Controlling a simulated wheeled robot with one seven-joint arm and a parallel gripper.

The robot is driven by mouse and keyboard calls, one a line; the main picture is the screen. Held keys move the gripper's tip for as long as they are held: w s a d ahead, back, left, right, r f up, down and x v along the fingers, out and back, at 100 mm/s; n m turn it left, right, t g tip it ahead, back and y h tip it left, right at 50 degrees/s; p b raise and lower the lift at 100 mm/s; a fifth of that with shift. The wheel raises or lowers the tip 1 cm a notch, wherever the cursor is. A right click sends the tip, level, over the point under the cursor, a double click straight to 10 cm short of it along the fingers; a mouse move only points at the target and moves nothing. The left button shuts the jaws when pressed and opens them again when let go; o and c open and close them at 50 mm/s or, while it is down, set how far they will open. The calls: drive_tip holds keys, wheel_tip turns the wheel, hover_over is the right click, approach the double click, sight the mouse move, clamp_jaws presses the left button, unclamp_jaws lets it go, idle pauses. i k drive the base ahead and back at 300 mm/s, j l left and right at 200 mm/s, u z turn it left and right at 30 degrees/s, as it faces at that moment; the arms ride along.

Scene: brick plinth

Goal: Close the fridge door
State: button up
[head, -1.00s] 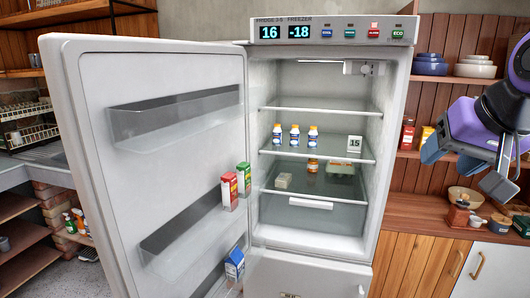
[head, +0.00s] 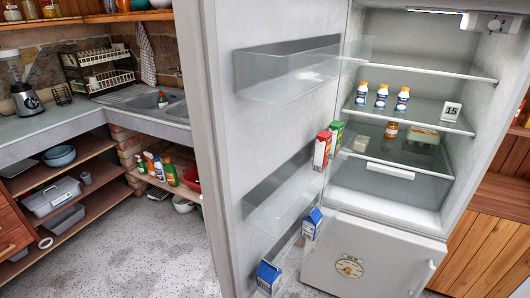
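The fridge door (head: 283,121) stands wide open, hinged beside the fridge's left side, with its inner face and clear shelves turned toward me. Cartons stand in it: a red one (head: 321,150), a green one (head: 336,135) and two blue ones (head: 268,277), (head: 312,222). The fridge interior (head: 421,110) is lit and exposed. It holds small white bottles with orange caps (head: 382,96), a card marked 15 (head: 451,111), an orange-lidded jar (head: 391,130) and a carton-like box (head: 423,134). My gripper is outside the head view now.
Left of the door, a counter (head: 60,135) with a sink (head: 165,108) and open shelves (head: 70,195) runs along the wall. Speckled floor (head: 130,255) is clear in front. A lower white door (head: 365,265) below the fridge compartment is shut. Wooden cabinets (head: 490,245) stand at the right.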

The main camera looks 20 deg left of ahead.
sight(263, 78)
drive_tip(key=j+z, duration=0.2)
drive_tip(key=j, duration=1.05)
drive_tip(key=k+j+z, duration=0.15)
drive_tip(key=j, duration=1.05)
drive_tip(key=j+z, duration=0.45)
drive_tip(key=j, duration=0.65)
drive_tip(key=k+j, duration=0.1)
drive_tip(key=j, duration=0.15)
drive_tip(key=k+j+u, duration=0.15)
drive_tip(key=u, duration=0.15)
drive_tip(key=k, duration=0.05)
